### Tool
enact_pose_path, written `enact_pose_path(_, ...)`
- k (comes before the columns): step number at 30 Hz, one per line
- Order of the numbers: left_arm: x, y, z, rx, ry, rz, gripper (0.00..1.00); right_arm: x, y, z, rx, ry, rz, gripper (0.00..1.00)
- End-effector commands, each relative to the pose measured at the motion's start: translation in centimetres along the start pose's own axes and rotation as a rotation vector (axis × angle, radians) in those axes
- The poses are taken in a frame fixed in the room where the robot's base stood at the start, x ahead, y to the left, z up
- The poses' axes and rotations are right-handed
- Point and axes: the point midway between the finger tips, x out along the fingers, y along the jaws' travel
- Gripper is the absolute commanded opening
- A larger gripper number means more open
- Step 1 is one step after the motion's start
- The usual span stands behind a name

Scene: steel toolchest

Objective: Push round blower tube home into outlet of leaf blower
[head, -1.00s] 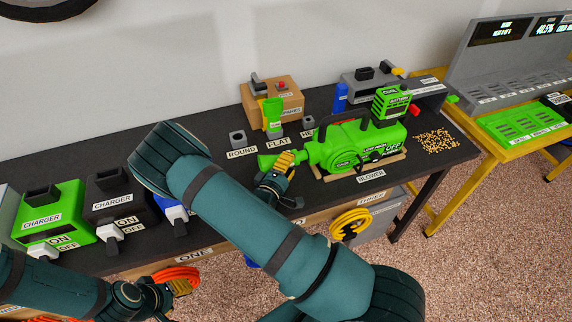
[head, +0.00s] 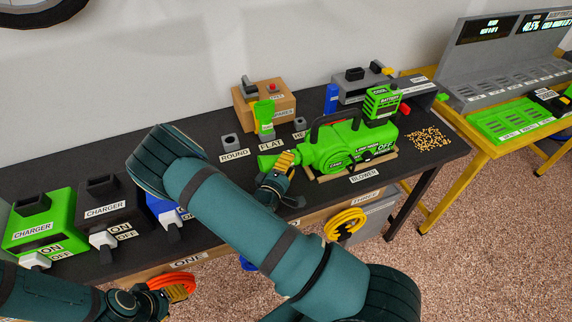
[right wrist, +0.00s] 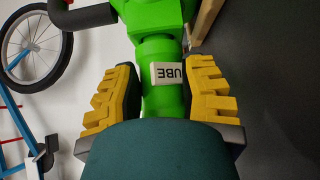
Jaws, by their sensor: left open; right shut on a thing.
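The green leaf blower (head: 335,152) sits on a wooden cradle on the dark bench, behind the BLOWER label. The green round tube (head: 267,163) lies in line with the blower's left end. My right gripper (head: 285,160) is shut around the tube close to the outlet. In the right wrist view the tube (right wrist: 163,98), with a white label ending in "UBE", runs between the yellow fingers and meets the blower body (right wrist: 150,18). Whether it is fully seated I cannot tell. My left gripper (head: 180,293) is open at the lower left, well away from the blower.
A green flat nozzle (head: 264,115) stands in the FLAT holder behind the tube; the ROUND holder (head: 230,141) looks empty. Chargers (head: 43,222) stand at the left. An orange coil (head: 172,280) is beside my left gripper. Yellow grains (head: 430,139) lie right of the blower.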

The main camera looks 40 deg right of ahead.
Motion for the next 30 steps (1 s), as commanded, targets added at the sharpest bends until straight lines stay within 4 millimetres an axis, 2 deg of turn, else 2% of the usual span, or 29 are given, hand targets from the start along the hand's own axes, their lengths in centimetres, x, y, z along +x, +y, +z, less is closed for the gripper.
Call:
enact_pose_path(21, 0.0, 0.0, 0.0, 0.0, 0.0, 0.0, 0.47, 0.72, 0.02, 0.73, 0.0, -0.002, 0.001, 0.0)
enact_pose_path(22, 0.0, 0.0, 0.0, 0.0, 0.0, 0.0, 0.47, 0.72, 0.02, 0.73, 0.0, -0.002, 0.001, 0.48)
enact_pose_path(24, 0.0, 0.0, 0.0, 0.0, 0.0, 0.0, 0.47, 0.72, 0.03, 0.73, 0.0, -0.002, 0.001, 0.7)
enact_pose_path(30, 0.0, 0.0, 0.0, 0.0, 0.0, 0.0, 0.47, 0.69, 0.01, 0.68, 0.0, -0.001, 0.0, 0.7)
